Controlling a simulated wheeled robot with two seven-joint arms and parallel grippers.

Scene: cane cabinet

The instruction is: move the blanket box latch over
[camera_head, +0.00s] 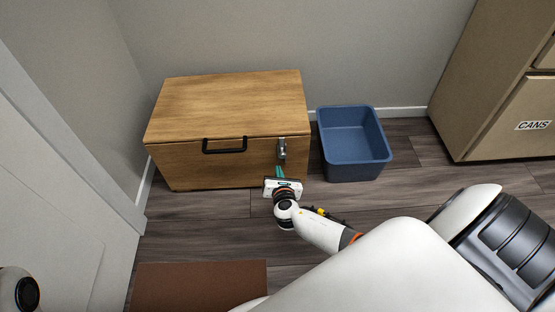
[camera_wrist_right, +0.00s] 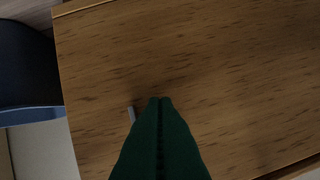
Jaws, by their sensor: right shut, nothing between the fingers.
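The wooden blanket box (camera_head: 235,100) stands shut against the back wall, with a black handle (camera_head: 225,150) on its front. The metal latch (camera_head: 282,148) is at the right of the front, across the lid seam. My right gripper (camera_head: 280,171) is just below the latch, its green fingers pointing at the box. In the right wrist view the fingers (camera_wrist_right: 160,101) are together and empty, in front of the wood (camera_wrist_right: 220,60). A small grey metal piece (camera_wrist_right: 131,114), apparently part of the latch, shows beside them. Contact cannot be told. My left gripper is not in view.
A blue open bin (camera_head: 350,168) stands just right of the box; it also shows in the right wrist view (camera_wrist_right: 28,70). A cabinet (camera_head: 490,100) labelled CANS is at the far right. A brown mat (camera_head: 200,287) lies in front, with bare floor between it and the box.

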